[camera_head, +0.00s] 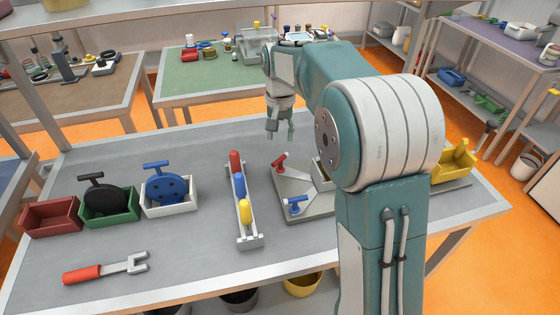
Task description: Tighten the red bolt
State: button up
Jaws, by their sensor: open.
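The red bolt (280,161) has a T-shaped handle and stands tilted at the back left of a grey fixture (300,187) on the workbench. A blue bolt (295,203) of like shape stands at the fixture's front left. My gripper (280,136) hangs above and behind the red bolt, fingers pointing down. Its fingers are apart and empty, and a gap shows between them and the red handle. My arm hides the right part of the fixture.
A rack (249,241) with red, blue and yellow handles stands left of the fixture. Further left are a red bin (50,218), a green bin (112,219) and a white bin (170,209). A red-handled fork tool (105,268) lies in front. A yellow object (455,162) stands right.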

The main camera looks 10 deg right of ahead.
aim_at(280, 162)
notch_tip(280, 162, down, 10)
jog(key=shift+f, duration=0.2)
